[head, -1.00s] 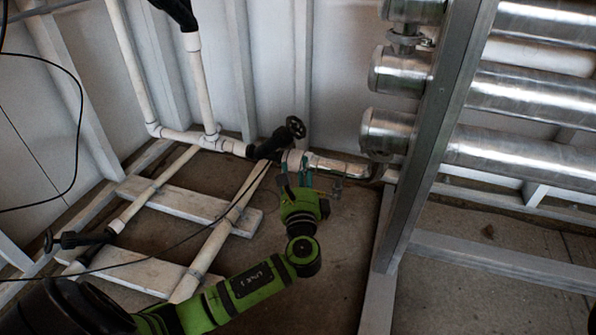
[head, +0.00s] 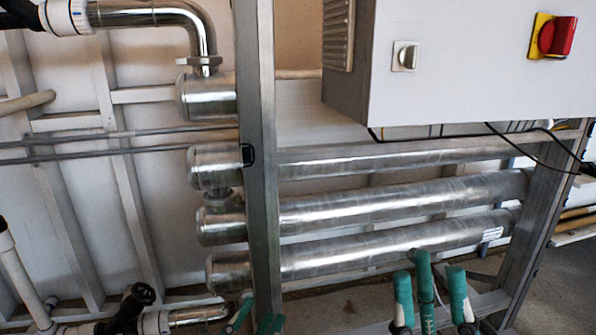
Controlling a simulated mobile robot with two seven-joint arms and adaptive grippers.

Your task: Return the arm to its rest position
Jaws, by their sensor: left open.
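My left gripper (head: 252,318) shows only as teal fingers at the bottom edge. The fingers are spread apart, with nothing seen between them. The rest of the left arm is out of the picture. My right gripper (head: 430,288) stands at the bottom right with its teal fingers pointing up and apart. It looks open and empty, in front of the lowest steel tube.
Several steel reactor tubes (head: 380,252) run across behind a metal frame post (head: 257,150). A white control cabinet (head: 450,80) with a red switch (head: 558,38) overhangs the upper right. White pipes (head: 18,270) stand at the lower left.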

